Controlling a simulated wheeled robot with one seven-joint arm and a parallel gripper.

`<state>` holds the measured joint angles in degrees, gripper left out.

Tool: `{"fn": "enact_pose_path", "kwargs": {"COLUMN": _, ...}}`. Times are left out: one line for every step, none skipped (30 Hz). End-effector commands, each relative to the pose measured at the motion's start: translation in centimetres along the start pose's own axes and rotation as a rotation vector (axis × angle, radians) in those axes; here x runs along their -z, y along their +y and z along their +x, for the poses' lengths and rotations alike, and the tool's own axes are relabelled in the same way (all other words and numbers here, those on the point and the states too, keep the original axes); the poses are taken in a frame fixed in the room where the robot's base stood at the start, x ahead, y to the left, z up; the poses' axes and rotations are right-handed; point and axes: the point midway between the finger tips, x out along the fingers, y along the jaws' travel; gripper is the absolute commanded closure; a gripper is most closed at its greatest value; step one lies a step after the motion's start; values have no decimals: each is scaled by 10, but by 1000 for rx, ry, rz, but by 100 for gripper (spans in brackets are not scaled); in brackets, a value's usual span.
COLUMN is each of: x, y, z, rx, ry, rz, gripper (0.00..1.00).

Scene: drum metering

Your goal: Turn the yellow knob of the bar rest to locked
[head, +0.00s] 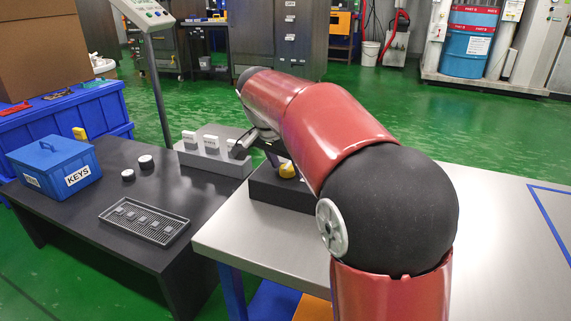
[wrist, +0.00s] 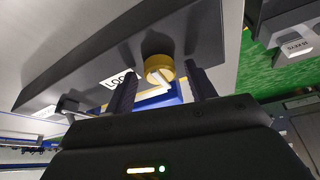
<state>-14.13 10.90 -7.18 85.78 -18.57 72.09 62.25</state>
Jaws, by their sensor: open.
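The bar rest is a dark block (head: 265,190) on the steel table in the head view, partly hidden by my arm. Its yellow knob (head: 287,170) shows at the block's top. In the wrist view the dark bar rest (wrist: 95,55) fills the upper part, and the round yellow knob (wrist: 153,63) has a pale bar across its face. My gripper (wrist: 161,73) is open, with one black finger on each side of the knob and a gap to each. I cannot tell how far the fingertips reach along it. A white label starting "LO" (wrist: 116,82) is partly hidden by a finger.
A grey block with white labelled tags (head: 213,160) stands left of the bar rest. The dark table (head: 75,222) carries a blue KEYS box (head: 52,168), a grey tray (head: 145,222) and small round pieces. The steel table (head: 495,240) is clear at right.

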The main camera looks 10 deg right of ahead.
Motion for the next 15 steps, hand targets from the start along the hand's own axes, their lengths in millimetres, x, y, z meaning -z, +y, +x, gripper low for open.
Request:
{"fn": "enact_pose_path", "kwargs": {"x": 0, "y": 0, "z": 0, "rx": 0, "ry": 0, "rz": 0, "gripper": 45}}
{"fn": "enact_pose_path", "kwargs": {"x": 0, "y": 0, "z": 0, "rx": 0, "ry": 0, "rz": 0, "gripper": 45}}
{"fn": "enact_pose_path", "kwargs": {"x": 0, "y": 0, "z": 0, "rx": 0, "ry": 0, "rz": 0, "gripper": 50}}
{"fn": "enact_pose_path", "kwargs": {"x": 0, "y": 0, "z": 0, "rx": 0, "ry": 0, "rz": 0, "gripper": 54}}
{"fn": "enact_pose_path", "kwargs": {"x": 0, "y": 0, "z": 0, "rx": 0, "ry": 0, "rz": 0, "gripper": 58}}
{"fn": "enact_pose_path", "kwargs": {"x": 0, "y": 0, "z": 0, "rx": 0, "ry": 0, "rz": 0, "gripper": 63}}
{"fn": "enact_pose_path", "kwargs": {"x": 0, "y": 0, "z": 0, "rx": 0, "ry": 0, "rz": 0, "gripper": 67}}
{"fn": "enact_pose_path", "kwargs": {"x": 0, "y": 0, "z": 0, "rx": 0, "ry": 0, "rz": 0, "gripper": 71}}
{"fn": "enact_pose_path", "kwargs": {"x": 0, "y": 0, "z": 0, "rx": 0, "ry": 0, "rz": 0, "gripper": 76}}
{"fn": "enact_pose_path", "kwargs": {"x": 0, "y": 0, "z": 0, "rx": 0, "ry": 0, "rz": 0, "gripper": 80}}
{"fn": "enact_pose_path", "kwargs": {"x": 0, "y": 0, "z": 0, "rx": 0, "ry": 0, "rz": 0, "gripper": 84}}
{"fn": "enact_pose_path", "kwargs": {"x": 0, "y": 0, "z": -1, "rx": 0, "ry": 0, "rz": 0, "gripper": 89}}
{"fn": "enact_pose_path", "kwargs": {"x": 0, "y": 0, "z": -1, "rx": 0, "ry": 0, "rz": 0, "gripper": 89}}
{"fn": "enact_pose_path", "kwargs": {"x": 0, "y": 0, "z": -1, "rx": 0, "ry": 0, "rz": 0, "gripper": 89}}
{"fn": "enact_pose_path", "kwargs": {"x": 0, "y": 0, "z": -1, "rx": 1, "ry": 0, "rz": -2, "gripper": 89}}
